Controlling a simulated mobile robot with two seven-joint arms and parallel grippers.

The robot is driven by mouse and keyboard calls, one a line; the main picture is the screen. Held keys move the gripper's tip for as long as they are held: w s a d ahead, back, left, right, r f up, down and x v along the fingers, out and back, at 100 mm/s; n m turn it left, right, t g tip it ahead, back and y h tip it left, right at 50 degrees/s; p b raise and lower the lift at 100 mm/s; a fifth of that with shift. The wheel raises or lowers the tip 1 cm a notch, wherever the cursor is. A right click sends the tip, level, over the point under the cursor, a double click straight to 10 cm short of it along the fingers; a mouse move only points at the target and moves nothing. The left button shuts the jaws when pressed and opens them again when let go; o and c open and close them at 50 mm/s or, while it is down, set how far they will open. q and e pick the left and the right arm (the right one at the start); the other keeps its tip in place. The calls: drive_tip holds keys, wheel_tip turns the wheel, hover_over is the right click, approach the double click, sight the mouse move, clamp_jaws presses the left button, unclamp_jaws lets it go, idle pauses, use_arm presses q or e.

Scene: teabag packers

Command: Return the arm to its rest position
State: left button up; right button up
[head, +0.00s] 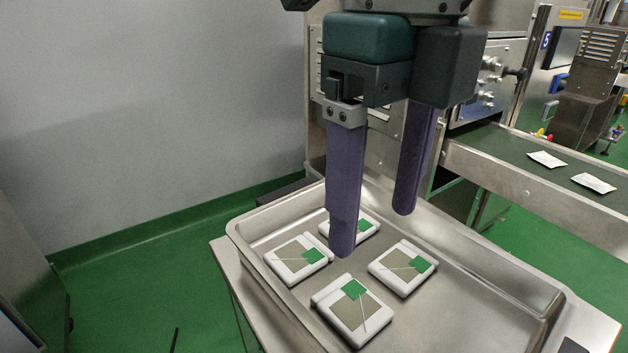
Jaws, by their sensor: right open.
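My right gripper (373,232) hangs down from the top of the head view, its two purple fingers apart with nothing between them. The fingertips are over a metal tray (480,290). In the tray lie several white packets with green tags: one at the left (298,259), one at the front (352,310), one at the right (402,267) and one at the back (361,228), which is partly hidden behind a finger. I cannot tell how high the fingertips are above the packets. My left gripper is not in view.
The tray stands on a metal table (223,258). A conveyor (500,150) at the right carries two white sachets (547,159) (594,182). Steel machinery (590,90) stands behind.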

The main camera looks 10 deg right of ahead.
drive_tip(key=shift+r, duration=0.3)
